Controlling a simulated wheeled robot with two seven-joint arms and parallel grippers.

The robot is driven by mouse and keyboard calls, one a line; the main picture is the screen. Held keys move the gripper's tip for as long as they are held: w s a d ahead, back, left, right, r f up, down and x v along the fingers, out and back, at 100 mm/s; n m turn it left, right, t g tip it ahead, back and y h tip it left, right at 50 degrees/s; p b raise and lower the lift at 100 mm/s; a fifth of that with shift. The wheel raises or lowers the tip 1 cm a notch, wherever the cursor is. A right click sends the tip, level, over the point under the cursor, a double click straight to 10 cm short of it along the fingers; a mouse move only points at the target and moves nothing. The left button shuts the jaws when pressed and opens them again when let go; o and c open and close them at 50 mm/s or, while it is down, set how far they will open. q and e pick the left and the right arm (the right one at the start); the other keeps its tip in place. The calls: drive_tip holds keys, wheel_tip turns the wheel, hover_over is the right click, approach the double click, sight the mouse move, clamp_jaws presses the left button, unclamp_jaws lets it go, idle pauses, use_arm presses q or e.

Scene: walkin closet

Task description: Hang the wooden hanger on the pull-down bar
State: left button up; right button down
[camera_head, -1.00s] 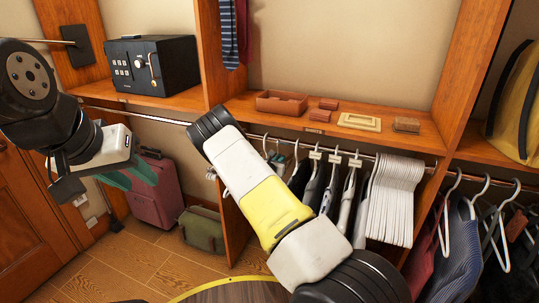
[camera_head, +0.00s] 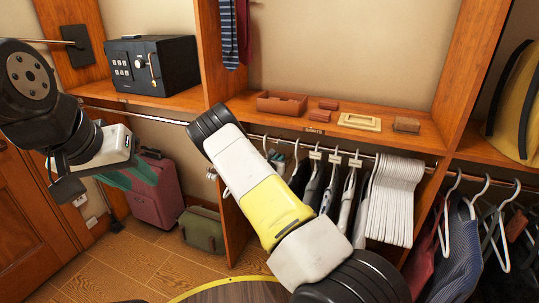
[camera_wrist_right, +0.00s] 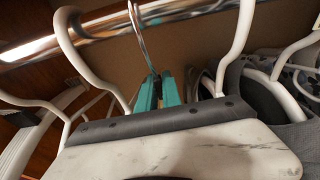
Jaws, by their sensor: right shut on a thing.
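In the right wrist view, the teal fingers of my right gripper (camera_wrist_right: 158,92) are shut on a thin metal hook (camera_wrist_right: 138,30). The hook rises to the shiny pull-down bar (camera_wrist_right: 190,12) and overlaps it; I cannot tell whether it rests on it. The hanger's wooden body is hidden.
Several white hangers (camera_head: 395,195) and clothes (camera_head: 316,185) hang on the bar right of my right arm. White hanger hooks (camera_wrist_right: 82,48) flank the right gripper closely. A safe (camera_head: 152,65) stands on the left shelf. A red suitcase (camera_head: 160,195) and green bag (camera_head: 203,228) stand below.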

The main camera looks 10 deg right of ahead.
drive_tip(key=shift+r, duration=1.6)
drive_tip(key=shift+s+a, duration=0.1)
drive_tip(key=f+v, duration=0.2)
drive_tip(key=v, duration=1)
drive_tip(key=s+f+v, duration=0.1)
drive_tip(key=f+v, duration=0.1)
drive_tip(key=v, duration=1)
drive_tip(key=shift+a+f, duration=0.3)
drive_tip(key=shift+f, duration=0.1)
drive_tip(key=shift+r, duration=0.1)
